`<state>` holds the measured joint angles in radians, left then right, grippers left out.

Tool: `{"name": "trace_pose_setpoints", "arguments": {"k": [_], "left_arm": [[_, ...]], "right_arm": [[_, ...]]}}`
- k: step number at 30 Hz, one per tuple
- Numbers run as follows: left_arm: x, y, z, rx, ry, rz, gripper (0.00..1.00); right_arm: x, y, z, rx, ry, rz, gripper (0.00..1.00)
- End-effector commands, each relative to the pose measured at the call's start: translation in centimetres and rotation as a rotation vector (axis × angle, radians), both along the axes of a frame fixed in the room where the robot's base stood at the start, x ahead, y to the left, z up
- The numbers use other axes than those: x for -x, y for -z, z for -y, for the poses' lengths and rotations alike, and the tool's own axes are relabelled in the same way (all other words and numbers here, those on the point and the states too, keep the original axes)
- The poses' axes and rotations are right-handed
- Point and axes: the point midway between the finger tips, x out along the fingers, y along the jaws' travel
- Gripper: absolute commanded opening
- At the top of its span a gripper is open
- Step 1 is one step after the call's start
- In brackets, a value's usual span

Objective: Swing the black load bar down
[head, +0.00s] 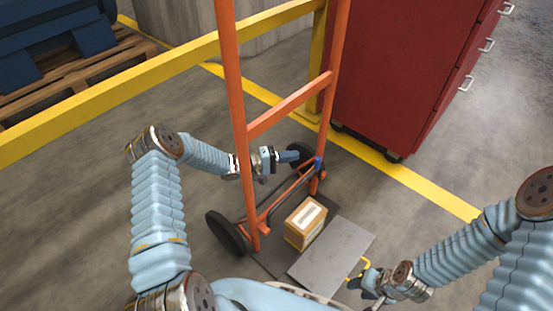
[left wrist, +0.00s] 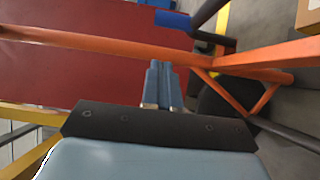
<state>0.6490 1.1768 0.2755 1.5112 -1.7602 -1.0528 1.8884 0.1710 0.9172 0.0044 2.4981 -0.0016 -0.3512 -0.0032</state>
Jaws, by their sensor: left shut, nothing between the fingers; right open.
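The orange hand truck (head: 290,105) stands upright in the head view. A small blue grip (head: 318,164) sits on its right rail, low down. In the left wrist view the blue grip (left wrist: 172,19) joins a short black bar (left wrist: 207,12), which looks like the load bar; most of it is cut off or hidden. My left gripper (head: 290,156) reaches between the rails, near the blue grip, apart from it. Its fingers (left wrist: 161,85) are shut and empty, just below an orange rail in the wrist view. My right gripper (head: 367,279) is open at the lower right.
A cardboard box (head: 305,222) sits on the truck's dark toe plate (head: 266,259). A grey plate (head: 333,254) lies beside it, with a yellow handle (head: 363,266) near my right gripper. A red cabinet (head: 400,70) and yellow railing (head: 120,80) stand behind.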

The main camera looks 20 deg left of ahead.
Motion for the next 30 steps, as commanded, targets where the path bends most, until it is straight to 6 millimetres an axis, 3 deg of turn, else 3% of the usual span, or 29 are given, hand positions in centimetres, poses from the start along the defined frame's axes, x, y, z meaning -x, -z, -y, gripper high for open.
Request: {"name": "trace_pose_setpoints", "arguments": {"k": [2, 10, 30], "left_arm": [[-0.8, 0.0, 1.3, 0.002, 0.001, 0.0, 0.0], [0.0, 0.0, 4.5, 0.001, 0.0, -0.002, 0.0], [0.2, -0.2, 5.1, -0.034, 0.0, 0.013, 0.0]], "right_arm": [[0.0, 0.1, 0.0, 0.0, 0.0, 0.0, 0.43], [0.0, -0.4, 0.0, 0.001, 0.0, 0.001, 0.43], [0.0, -0.4, 0.0, 0.001, 0.0, 0.001, 0.43]]}}
